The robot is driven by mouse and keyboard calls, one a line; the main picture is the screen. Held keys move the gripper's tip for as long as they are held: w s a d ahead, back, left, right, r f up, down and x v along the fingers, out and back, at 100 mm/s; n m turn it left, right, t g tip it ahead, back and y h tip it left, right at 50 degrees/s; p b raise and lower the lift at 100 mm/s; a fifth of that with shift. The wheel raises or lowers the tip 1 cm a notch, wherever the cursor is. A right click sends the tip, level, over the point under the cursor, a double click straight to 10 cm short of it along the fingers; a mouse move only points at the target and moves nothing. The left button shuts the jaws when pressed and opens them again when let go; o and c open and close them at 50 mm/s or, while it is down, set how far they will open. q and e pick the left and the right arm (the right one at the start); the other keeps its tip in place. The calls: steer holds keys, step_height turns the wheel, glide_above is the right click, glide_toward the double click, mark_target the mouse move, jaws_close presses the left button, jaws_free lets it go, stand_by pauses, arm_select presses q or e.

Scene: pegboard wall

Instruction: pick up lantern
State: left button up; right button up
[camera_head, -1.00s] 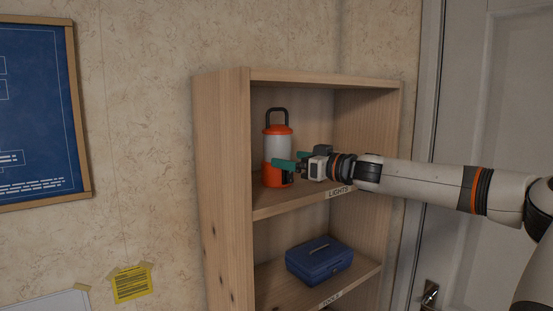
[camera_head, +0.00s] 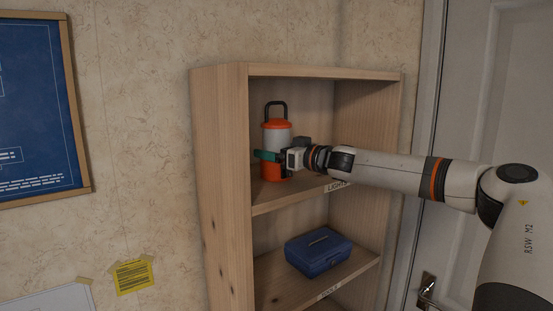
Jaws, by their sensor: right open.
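The lantern (camera_head: 276,133) stands upright on the upper shelf, marked LIGHTS, of a wooden shelf unit. It has an orange cap and base, a pale middle and a dark loop handle. My right gripper (camera_head: 265,156) reaches in from the right at the height of the lantern's lower half. One teal fingertip lies in front of the lantern and the gripper body covers part of its right side. The gripper is open. Whether the fingers touch the lantern cannot be told. My left gripper is not in view.
The shelf unit's left side panel (camera_head: 222,180) stands close to the lantern. A blue toolbox (camera_head: 318,252) sits on the shelf below. A pale door (camera_head: 485,100) is to the right. A framed blueprint (camera_head: 35,110) and a yellow note (camera_head: 133,276) are on the left wall.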

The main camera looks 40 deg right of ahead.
steer(key=c, duration=1.4)
steer(key=shift+r, duration=0.1)
steer(key=shift+c, duration=0.2)
steer(key=shift+r, duration=0.1)
